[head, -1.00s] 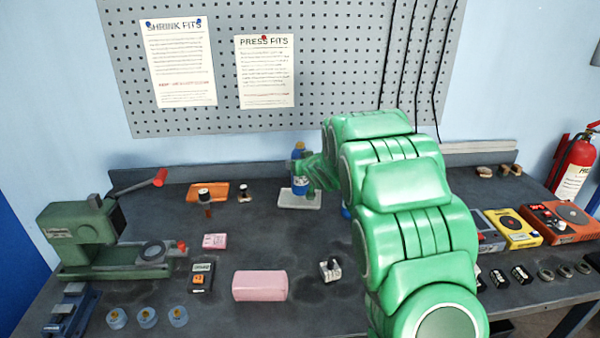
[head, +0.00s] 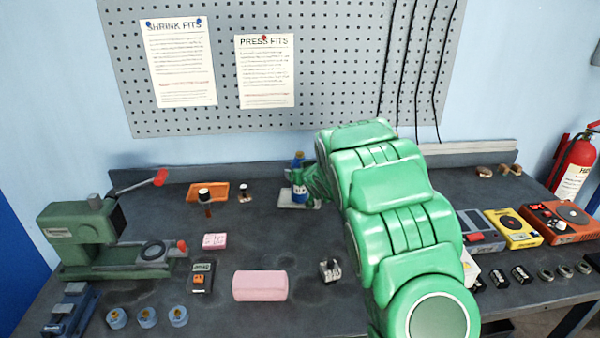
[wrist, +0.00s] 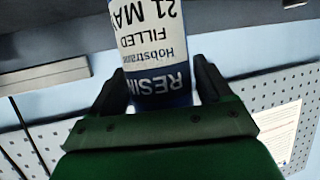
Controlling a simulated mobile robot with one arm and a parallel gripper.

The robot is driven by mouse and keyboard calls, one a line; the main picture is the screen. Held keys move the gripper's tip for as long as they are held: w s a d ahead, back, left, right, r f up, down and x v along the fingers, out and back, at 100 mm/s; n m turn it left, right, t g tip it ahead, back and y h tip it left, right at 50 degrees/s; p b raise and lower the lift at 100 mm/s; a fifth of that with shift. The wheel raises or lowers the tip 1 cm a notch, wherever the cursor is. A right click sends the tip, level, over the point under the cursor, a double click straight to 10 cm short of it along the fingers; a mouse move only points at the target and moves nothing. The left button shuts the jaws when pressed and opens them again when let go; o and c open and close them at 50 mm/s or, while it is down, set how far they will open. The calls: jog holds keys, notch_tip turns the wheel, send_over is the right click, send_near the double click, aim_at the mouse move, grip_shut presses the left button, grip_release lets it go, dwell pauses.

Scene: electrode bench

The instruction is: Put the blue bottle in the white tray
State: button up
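The blue bottle (head: 299,188) has a yellowish cap and a white label and stands upright at the white tray (head: 284,205), at the back middle of the bench. I cannot tell whether its base rests on the tray or hangs just above it. My gripper (head: 302,177) comes from the right and is shut on the bottle, partly covering its middle. In the wrist view my dark fingers lie on both sides of the bottle (wrist: 158,50), whose upside-down label reads RESIN. The bottle hides the tray's middle.
A pink block (head: 260,286), a green press (head: 80,240) and a meter (head: 201,279) are nearer. Yellow (head: 515,228) and orange (head: 560,222) devices stand right. The pegboard (head: 330,60) rises behind.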

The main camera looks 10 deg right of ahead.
jog(key=shift+o, duration=1.1)
jog(key=shift+r, duration=0.15)
jog(key=s+d+r+m+g+h, duration=0.1)
jog(key=s+d+r+g+h, duration=0.2)
jog(key=s, duration=0.8)
jog(key=s+d+r+m+g, duration=0.15)
jog(key=s+d, duration=0.25)
jog(key=s, duration=0.6)
jog(key=s+d+r+g+h, duration=0.2)
jog(key=s+d+r, duration=0.15)
jog(key=s, duration=0.75)
jog(key=s+a+g, duration=0.1)
jog(key=s+g, duration=0.1)
jog(key=s, duration=1)
jog(key=s+a+r+g+y, duration=0.1)
jog(key=s+a+g, duration=0.1)
jog(key=s, duration=0.9)
jog(key=s+a+g, duration=0.2)
jog(key=s+g, duration=0.2)
jog(key=s, duration=0.8)
jog(key=shift+s+a+r+y, duration=0.15)
jog(key=shift+s+a+y, duration=0.05)
jog(key=shift+s+y, duration=0.2)
